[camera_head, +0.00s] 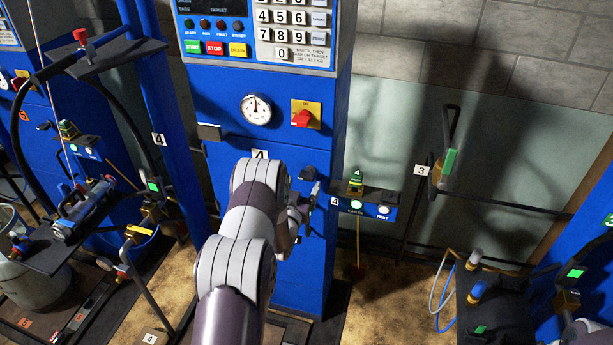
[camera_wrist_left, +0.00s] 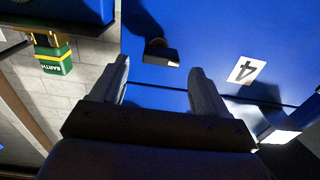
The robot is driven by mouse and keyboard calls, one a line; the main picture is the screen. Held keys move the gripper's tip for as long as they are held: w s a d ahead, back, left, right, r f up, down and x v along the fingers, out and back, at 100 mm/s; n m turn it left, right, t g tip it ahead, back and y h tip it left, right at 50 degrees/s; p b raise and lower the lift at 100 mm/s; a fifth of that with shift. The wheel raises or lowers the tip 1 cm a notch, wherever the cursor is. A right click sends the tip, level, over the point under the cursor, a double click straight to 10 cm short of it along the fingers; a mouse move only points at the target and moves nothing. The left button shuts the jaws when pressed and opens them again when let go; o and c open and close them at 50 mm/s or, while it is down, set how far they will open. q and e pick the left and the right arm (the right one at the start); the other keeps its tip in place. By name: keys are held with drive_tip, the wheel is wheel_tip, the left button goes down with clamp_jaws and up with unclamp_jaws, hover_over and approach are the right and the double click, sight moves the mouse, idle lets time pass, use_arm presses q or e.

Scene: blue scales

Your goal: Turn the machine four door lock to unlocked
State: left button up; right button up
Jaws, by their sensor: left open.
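Machine four is the tall blue cabinet (camera_head: 215,95) in the middle of the head view, with a white number 4 plate (camera_head: 260,155) on its lower door. A small dark block (camera_head: 308,172), which looks like the door lock, sits to the right of the plate. It also shows in the left wrist view (camera_wrist_left: 162,50), with a pale lower edge; its setting cannot be read. My left gripper (camera_head: 305,205) is close to the door, partly hidden by my arm. In the wrist view its fingers (camera_wrist_left: 160,75) are spread and empty, with the lock between and beyond their tips.
A pressure gauge (camera_head: 256,109) and red rotary switch (camera_head: 303,117) are above. A green earth box (camera_head: 355,183) stands on a blue bracket at the right. Hoses and racks crowd both sides.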

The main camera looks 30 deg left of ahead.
sight(308, 179)
use_arm(q)
drive_tip(key=shift+x, duration=1.8)
drive_tip(key=c, duration=1.1)
drive_tip(key=shift+o, duration=0.2)
drive_tip(key=shift+f+m+b, duration=0.1)
drive_tip(key=shift+m+b, duration=0.9)
drive_tip(key=m+b, duration=1.2)
drive_tip(key=shift+d+b, duration=0.2)
drive_tip(key=shift+b, duration=0.15)
drive_tip(key=shift+w+d+m+b, duration=0.1)
drive_tip(key=shift+m+b, duration=1.65)
drive_tip(key=shift+m, duration=0.25)
